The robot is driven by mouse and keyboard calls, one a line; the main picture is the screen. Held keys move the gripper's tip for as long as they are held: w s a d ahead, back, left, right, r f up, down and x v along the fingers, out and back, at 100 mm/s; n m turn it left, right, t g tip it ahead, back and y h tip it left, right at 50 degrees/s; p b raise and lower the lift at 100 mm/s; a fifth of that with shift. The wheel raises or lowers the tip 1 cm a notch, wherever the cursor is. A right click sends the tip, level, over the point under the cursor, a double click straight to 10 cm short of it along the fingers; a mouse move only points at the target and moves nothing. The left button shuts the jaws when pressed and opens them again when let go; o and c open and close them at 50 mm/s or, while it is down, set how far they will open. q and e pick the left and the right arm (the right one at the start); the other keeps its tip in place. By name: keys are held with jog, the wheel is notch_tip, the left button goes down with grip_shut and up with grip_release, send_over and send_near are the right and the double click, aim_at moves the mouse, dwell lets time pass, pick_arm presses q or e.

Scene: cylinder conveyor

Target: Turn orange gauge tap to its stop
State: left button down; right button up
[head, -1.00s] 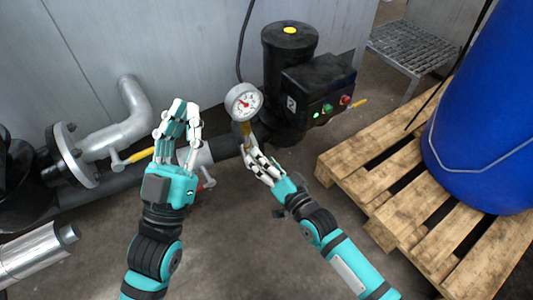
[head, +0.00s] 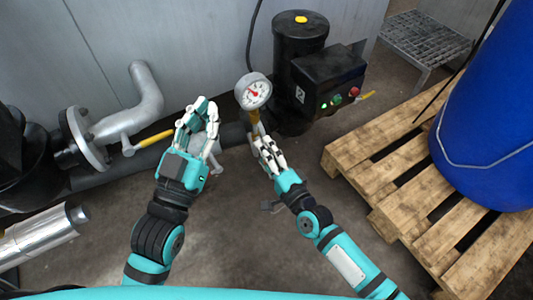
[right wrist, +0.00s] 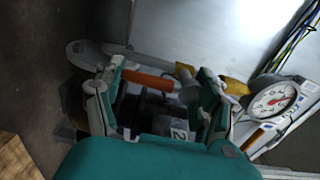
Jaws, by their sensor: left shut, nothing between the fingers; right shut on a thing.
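The pressure gauge (head: 254,92) has a white dial and a red needle. A yellow-brown fitting (head: 255,122) sits just below it. The orange tap handle (right wrist: 148,80) shows as a short bar between the fingers of my right gripper (right wrist: 155,85) in the right wrist view, where the gauge (right wrist: 273,99) is at the right. In the head view my right gripper (head: 263,143) is just below the gauge, shut on the handle, which its fingers mostly hide there. My left gripper (head: 205,112) is shut and empty, left of the gauge, in front of the pipe.
A black pump (head: 300,65) with a control box (head: 325,75) stands right of the gauge. A yellow lever (head: 155,139) is on the pipework at left. A wooden pallet (head: 350,160) with a blue barrel (head: 490,110) is at right.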

jog(key=shift+w+r+m, duration=0.15)
jog(key=shift+r+m, duration=0.05)
jog(key=shift+m, duration=0.1)
jog(key=o, duration=1.7)
jog(key=shift+d+f, duration=0.1)
jog(key=shift+s+f, duration=0.1)
jog(key=shift+s, duration=0.15)
jog(key=v, duration=1.1)
jog(key=shift+s+d, duration=0.2)
jog(key=shift+s, duration=0.05)
